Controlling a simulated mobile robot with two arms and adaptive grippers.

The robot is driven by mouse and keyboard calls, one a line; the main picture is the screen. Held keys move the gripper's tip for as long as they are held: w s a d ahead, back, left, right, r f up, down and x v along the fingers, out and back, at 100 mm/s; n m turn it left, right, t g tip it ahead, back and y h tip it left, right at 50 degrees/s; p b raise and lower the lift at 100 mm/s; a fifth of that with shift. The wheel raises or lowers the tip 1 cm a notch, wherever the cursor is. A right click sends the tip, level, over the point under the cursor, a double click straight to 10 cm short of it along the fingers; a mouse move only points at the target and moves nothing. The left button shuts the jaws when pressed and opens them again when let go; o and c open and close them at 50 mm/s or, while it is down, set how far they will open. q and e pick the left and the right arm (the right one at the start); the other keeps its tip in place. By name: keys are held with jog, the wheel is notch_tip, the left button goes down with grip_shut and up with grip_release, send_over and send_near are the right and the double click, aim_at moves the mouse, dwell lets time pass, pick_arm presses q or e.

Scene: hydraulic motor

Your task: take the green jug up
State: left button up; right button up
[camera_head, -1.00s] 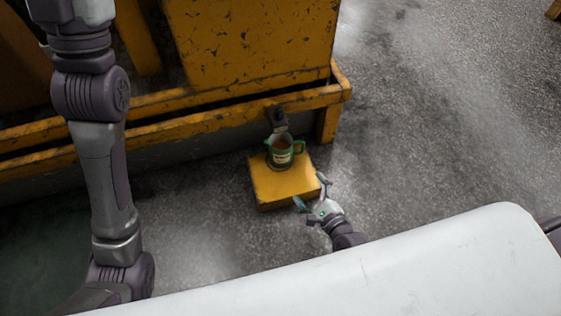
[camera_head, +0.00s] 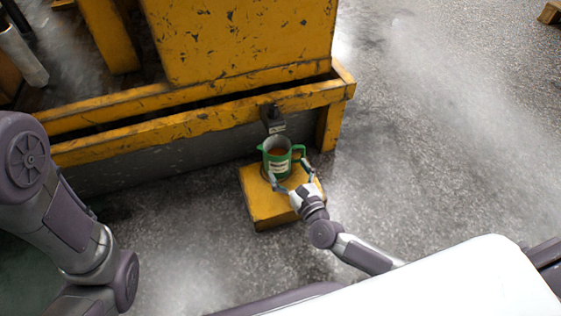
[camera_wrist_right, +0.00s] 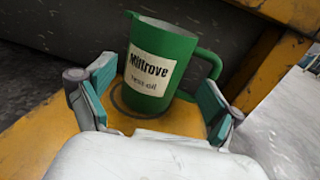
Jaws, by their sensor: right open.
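My right gripper (camera_head: 291,182) is open at the near side of the jug. In the right wrist view its two fingers (camera_wrist_right: 158,100) are spread to the left and right of the jug's lower part, and the jug does not look gripped. My left gripper is out of view.
The yellow machine frame (camera_head: 200,121) runs close behind the jug. A small dark fitting (camera_head: 272,118) sticks out from it just behind the jug. The grey floor (camera_head: 430,160) is clear to the right.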

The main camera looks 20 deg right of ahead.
aim_at(283, 165)
jog(key=w+b, duration=0.1)
jog(key=w, duration=0.1)
jog(key=w+a+b, duration=0.1)
jog(key=w, duration=0.1)
jog(key=shift+w+f, duration=0.15)
jog(key=shift+w, duration=0.2)
jog(key=shift+w+a+b, duration=0.1)
jog(key=shift+w+b, duration=0.2)
jog(key=shift+w, duration=0.15)
jog(key=shift+r, duration=0.2)
jog(key=c, duration=1.3)
